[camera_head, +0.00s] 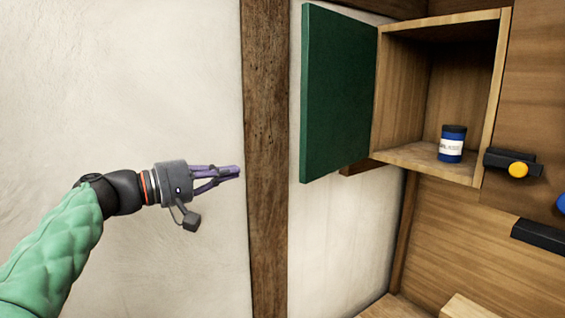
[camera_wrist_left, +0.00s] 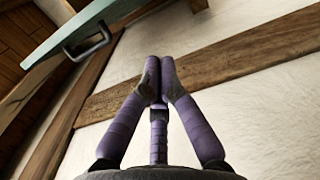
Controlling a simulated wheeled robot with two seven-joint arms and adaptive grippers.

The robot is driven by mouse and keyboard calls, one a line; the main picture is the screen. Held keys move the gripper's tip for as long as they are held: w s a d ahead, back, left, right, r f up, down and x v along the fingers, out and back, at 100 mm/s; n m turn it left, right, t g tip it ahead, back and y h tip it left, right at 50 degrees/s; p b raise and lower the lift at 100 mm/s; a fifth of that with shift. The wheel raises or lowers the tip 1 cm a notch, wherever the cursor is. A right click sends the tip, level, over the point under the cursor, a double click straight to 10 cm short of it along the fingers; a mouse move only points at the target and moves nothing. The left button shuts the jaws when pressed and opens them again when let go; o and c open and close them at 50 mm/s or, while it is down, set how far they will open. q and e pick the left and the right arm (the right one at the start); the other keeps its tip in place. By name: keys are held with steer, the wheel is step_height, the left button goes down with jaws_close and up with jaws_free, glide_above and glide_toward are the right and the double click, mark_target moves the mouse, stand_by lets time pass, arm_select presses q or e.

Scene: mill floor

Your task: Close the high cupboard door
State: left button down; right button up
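The high cupboard (camera_head: 400,90) is a wooden box on the wall, open at the front. Its green door (camera_head: 338,92) stands open, swung out to the left from the cupboard's left side. In the left wrist view the door (camera_wrist_left: 100,18) shows its edge and a dark bar handle (camera_wrist_left: 88,44). My left gripper (camera_head: 238,171) has purple fingers. It is in front of the wall, left of the door and near its lower edge height, apart from it. Its fingertips (camera_wrist_left: 160,62) are together with nothing seen between them. My right gripper is not in view.
A blue tin with a white label (camera_head: 452,143) stands inside the cupboard. A vertical timber post (camera_head: 266,150) runs up the pale wall behind my gripper. A wooden surface (camera_head: 465,308) is below the cupboard.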

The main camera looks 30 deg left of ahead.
arm_select(q)
steer(key=w+d+p, duration=0.4)
steer(key=w+d, duration=0.4)
steer(key=shift+w+p, duration=0.2)
steer(key=shift+p, duration=0.1)
steer(key=shift+w+a+f, duration=0.1)
steer(key=shift+f, duration=0.05)
